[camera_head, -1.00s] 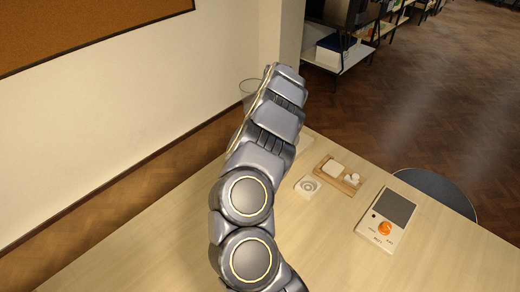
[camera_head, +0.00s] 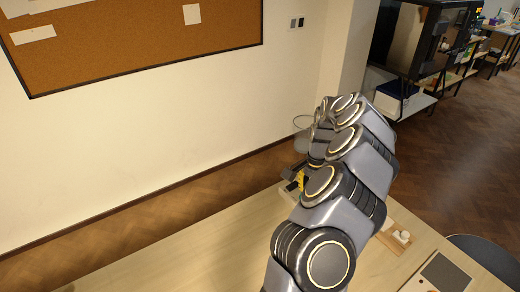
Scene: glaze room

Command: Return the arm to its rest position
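My arm rises from the lower middle of the head view and folds over above the pale wooden table (camera_head: 190,250). My gripper (camera_head: 294,179) shows only in part, as a dark piece with a yellow part to the left of the arm links, near the table's far end. Its fingertips are too small and too covered to tell whether they are open or shut. I see nothing clearly held.
A wooden tray (camera_head: 408,247) with a small white item is partly hidden right of my arm. A grey-screened device (camera_head: 442,276) lies at the lower right edge. A dark round seat (camera_head: 485,252) stands beyond it. The table's left part is clear.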

